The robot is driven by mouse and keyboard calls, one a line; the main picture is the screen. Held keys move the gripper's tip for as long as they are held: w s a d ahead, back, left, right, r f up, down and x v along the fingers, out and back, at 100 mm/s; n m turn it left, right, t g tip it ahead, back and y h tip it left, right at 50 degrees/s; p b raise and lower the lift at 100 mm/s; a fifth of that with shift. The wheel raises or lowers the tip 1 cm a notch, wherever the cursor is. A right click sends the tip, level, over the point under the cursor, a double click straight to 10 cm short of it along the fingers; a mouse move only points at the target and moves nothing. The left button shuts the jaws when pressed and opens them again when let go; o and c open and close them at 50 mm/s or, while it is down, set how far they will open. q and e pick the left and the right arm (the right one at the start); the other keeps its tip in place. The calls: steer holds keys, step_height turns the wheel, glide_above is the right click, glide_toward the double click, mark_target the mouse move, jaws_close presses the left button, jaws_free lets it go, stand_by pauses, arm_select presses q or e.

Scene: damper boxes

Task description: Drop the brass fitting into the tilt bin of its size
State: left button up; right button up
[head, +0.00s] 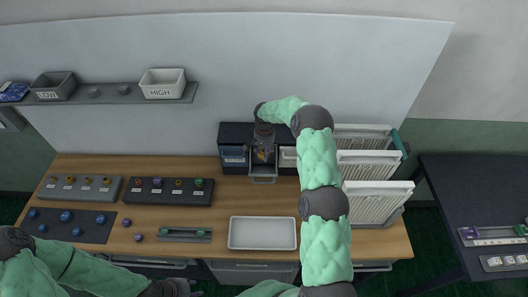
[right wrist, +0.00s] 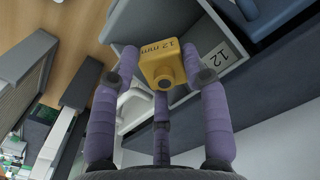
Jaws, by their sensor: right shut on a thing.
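The brass fitting (right wrist: 165,66) is a yellow block with a round boss, marked "12 mm". My right gripper (head: 263,150) is shut on it; its purple fingers (right wrist: 163,85) sit around the block in the right wrist view. It holds the fitting over the grey tilt bin (head: 263,180), which is tilted open in the middle of the dark bin unit (head: 236,133). A "12" label (right wrist: 217,62) shows beside the fitting in the right wrist view. My left arm lies along the bottom left of the head view; its fingers are not clear there.
A closed tilt bin (head: 233,157) is left of the open one. White slatted racks (head: 370,165) stand close right of my right arm. A white tray (head: 262,233) lies in front. Grey and black fitting racks (head: 170,192) are at left; LOW and HIGH bins (head: 162,83) sit on a shelf.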

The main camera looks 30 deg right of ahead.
steer(key=o, duration=1.5)
steer(key=shift+c, duration=0.2)
steer(key=shift+r, duration=0.1)
step_height(320, 180, up, 12)
